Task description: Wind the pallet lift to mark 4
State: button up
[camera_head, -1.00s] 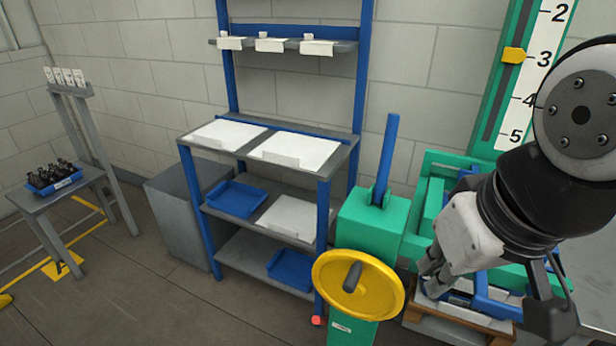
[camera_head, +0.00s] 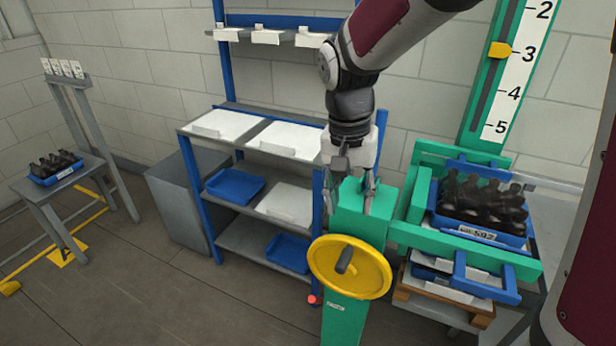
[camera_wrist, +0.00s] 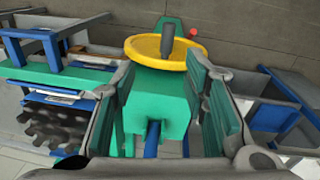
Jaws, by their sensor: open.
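The green pallet lift post (camera_head: 345,305) carries a yellow handwheel (camera_head: 374,272) with a dark knob (camera_head: 345,260). A blue lever (camera_head: 381,120) rises from its top, partly hidden behind my gripper. The yellow pointer (camera_head: 500,50) stands about at mark 3 on the white scale (camera_head: 510,75). My gripper (camera_head: 350,208) points down over the post top, open, with nothing held. In the wrist view, its fingers flank the green housing (camera_wrist: 155,98), and the blue lever (camera_wrist: 153,140) shows between them. The handwheel (camera_wrist: 145,50) and knob (camera_wrist: 167,40) lie beyond the fingertips.
A crate of dark bottles (camera_head: 480,235) sits at the lift's right, above a wooden pallet (camera_head: 440,305). A blue shelf rack (camera_head: 190,170) with white and blue trays stands behind left. A small table (camera_head: 45,195) holds another bottle crate.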

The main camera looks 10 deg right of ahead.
aim_at(343, 258)
jog(key=shift+m+g+h, duration=0.4)
jog(key=shift+m, duration=0.3)
jog(key=f, duration=0.6)
jog(key=w+f+p, duration=0.1)
jog(key=f, duration=1.1)
jog(key=shift+w+d+p, duration=0.25)
jog(key=shift+d+p, duration=0.05)
jog(key=shift+p, duration=0.1)
grip_shut()
